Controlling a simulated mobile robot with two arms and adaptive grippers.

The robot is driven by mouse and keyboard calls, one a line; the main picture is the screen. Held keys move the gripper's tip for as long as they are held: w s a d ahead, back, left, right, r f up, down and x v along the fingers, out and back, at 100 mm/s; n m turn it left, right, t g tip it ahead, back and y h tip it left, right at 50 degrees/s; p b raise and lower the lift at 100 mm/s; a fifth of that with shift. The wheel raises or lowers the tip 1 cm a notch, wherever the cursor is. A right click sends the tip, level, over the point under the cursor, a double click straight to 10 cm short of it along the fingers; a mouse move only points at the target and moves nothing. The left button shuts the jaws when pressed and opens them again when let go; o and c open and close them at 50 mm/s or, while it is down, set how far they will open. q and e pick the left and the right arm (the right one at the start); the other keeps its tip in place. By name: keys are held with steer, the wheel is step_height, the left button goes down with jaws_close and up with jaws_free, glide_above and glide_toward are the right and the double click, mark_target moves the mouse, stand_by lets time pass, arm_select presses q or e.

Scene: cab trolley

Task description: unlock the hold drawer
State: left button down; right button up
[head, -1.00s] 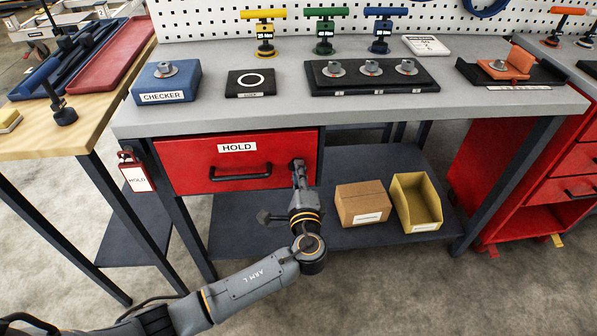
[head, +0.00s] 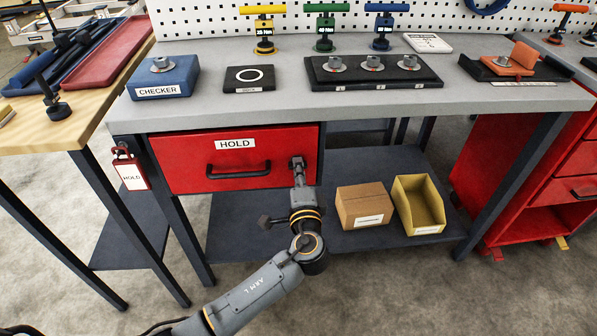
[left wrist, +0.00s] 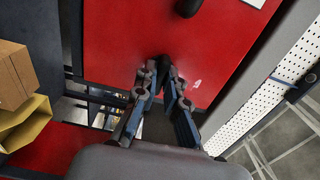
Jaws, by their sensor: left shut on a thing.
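The red hold drawer (head: 190,158) is closed under the grey workbench, with a white HOLD label (head: 235,144) and a black bar handle (head: 238,170). My left gripper (head: 297,163) is at the upper right of the drawer front, right of the handle. In the left wrist view, the fingers (left wrist: 165,78) are shut on a small dark lock piece (left wrist: 163,62) at the red front. The fingers hide most of it, so its turn angle cannot be told. A small white mark (left wrist: 197,83) shows beside it. My right gripper is in neither view.
A red HOLD tag (head: 130,172) hangs by the bench's left leg. A cardboard box (head: 363,205) and a yellow bin (head: 418,205) stand on the lower shelf, right of my arm. The benchtop (head: 210,108) overhangs the drawer. Floor in front is free.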

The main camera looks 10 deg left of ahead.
arm_select(q)
steer(key=c, duration=1.4)
jaws_free()
steer(key=shift+s, duration=0.1)
steer(key=v, duration=1.2)
